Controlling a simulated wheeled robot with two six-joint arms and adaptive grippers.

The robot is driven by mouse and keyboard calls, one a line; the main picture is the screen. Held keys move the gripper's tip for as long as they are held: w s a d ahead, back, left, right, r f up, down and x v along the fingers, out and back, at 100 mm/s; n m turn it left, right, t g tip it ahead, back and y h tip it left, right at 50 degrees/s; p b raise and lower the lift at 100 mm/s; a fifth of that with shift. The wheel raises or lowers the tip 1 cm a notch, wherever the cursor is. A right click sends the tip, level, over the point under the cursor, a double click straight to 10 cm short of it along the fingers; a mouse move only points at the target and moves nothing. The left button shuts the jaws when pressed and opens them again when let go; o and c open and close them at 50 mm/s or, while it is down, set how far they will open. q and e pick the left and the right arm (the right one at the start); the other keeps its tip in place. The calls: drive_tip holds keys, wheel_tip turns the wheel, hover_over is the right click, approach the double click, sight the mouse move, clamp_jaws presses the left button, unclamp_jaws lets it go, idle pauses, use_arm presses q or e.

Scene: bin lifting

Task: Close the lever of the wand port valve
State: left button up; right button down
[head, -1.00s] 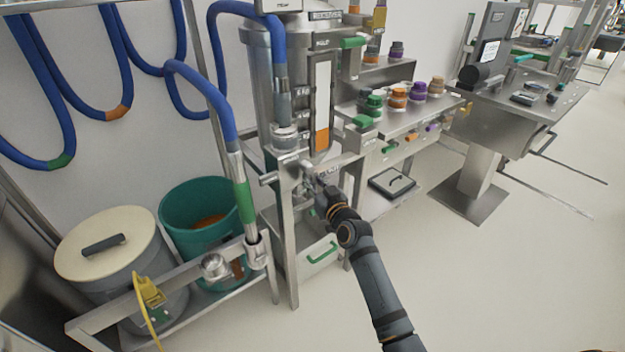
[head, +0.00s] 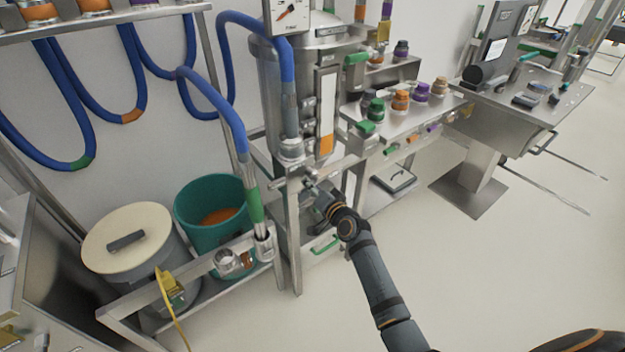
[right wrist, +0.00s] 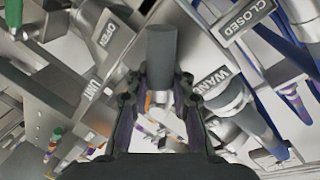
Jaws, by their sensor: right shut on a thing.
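My right gripper (head: 312,190) is at the pipework on the front of the steel vessel (head: 268,85), below the blue hose's lower end. In the right wrist view, the gripper (right wrist: 160,95) is shut on a grey round lever handle (right wrist: 160,55), which sticks up between its fingers. A plate reading OPEN (right wrist: 106,33) is left of the handle and a plate reading CLOSED (right wrist: 243,22) is right of it. A WAND label (right wrist: 213,79) is right of the fingers and a UNIT label (right wrist: 93,90) left. The lever's base is mostly hidden. My left gripper is out of view.
A blue hose (head: 222,103) runs down to a holder on the steel frame. A green bin (head: 186,207) and a lidded bin (head: 98,262) stand at left. A shelf with colored jars (head: 400,98) is right of the vessel. The floor at right is clear.

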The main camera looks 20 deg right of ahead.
drive_tip(key=m, duration=0.1)
drive_tip(key=m+p, duration=0.2)
drive_tip(key=shift+s+a+r+g+y, duration=0.15)
drive_tip(key=shift+a+r+g+y, duration=0.15)
drive_tip(key=shift+y, duration=0.1)
drive_tip(key=shift+r+m+g+y+p, duration=0.15)
drive_tip(key=shift+r+m+y+p, duration=0.2)
drive_tip(key=shift+m, duration=0.45)
drive_tip(key=shift+m+g+y+p, duration=0.15)
drive_tip(key=shift+m+p, duration=0.3)
drive_tip(key=shift+m, duration=0.35)
drive_tip(key=c, duration=1.3)
unclamp_jaws()
drive_tip(key=shift+s+r, duration=0.1)
drive_tip(key=shift+s, duration=0.05)
drive_tip(key=shift+o, duration=0.7)
drive_tip(key=shift+r, duration=0.1)
drive_tip(key=v, duration=1.2)
